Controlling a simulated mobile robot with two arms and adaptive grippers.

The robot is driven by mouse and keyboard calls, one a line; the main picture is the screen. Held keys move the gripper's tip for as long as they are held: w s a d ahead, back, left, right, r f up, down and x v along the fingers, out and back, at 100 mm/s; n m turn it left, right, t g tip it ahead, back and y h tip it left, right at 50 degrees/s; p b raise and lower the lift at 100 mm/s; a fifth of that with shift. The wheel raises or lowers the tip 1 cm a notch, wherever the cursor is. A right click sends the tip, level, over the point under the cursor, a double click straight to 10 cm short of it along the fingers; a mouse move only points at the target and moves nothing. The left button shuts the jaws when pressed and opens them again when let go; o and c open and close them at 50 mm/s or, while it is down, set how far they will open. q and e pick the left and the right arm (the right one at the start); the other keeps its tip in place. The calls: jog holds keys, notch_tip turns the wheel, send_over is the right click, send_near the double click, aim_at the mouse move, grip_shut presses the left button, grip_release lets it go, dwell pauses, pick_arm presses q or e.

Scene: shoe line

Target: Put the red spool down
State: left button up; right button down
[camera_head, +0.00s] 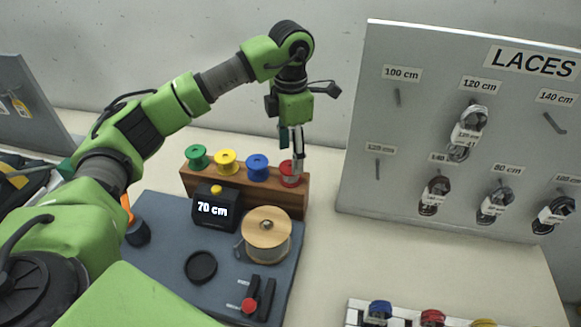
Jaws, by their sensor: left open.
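The red spool (289,179) sits at the right end of the wooden rack (240,192), in line with the other spools. My left gripper (298,165) points down directly over the red spool, with its fingertips at the spool's top. The gripper is open; one finger hides part of the spool. I cannot tell whether the fingers touch it. My right gripper is not in view.
Green (197,156), yellow (227,161) and blue (257,166) spools stand left of the red one. A 70 cm display (214,211) and a large wooden reel (266,230) stand in front. The LACES board (385,150) rises at right.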

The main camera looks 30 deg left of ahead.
aim_at(290, 167)
pick_arm(q)
notch_tip(290, 167, up, 7)
jog(key=b, duration=0.1)
dwell(0.7)
